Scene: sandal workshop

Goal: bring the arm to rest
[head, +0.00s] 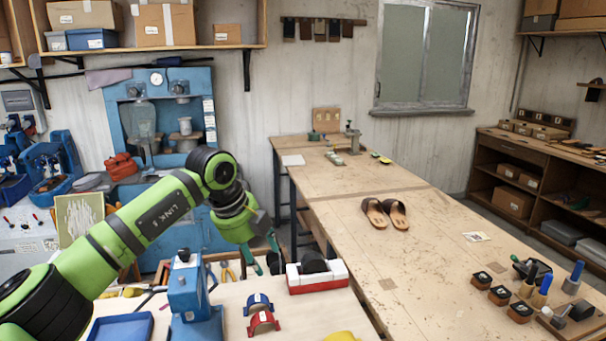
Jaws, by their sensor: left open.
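My left arm (150,217) is green with dark joints and reaches in from the left. Its gripper (265,262) points down near the back edge of the near white bench (310,318). The jaws are open, and I see nothing held between them. A red and white block with a dark round top (317,280) is just right of the gripper; I cannot tell the exact gap. My right gripper is not in view.
A blue press-like tool (190,290), a blue tray (122,327) and blue and red curved pieces (262,322) lie near the arm. Sandals (385,213) lie on the long wooden table (345,240). A blue machine (205,110) stands behind the arm.

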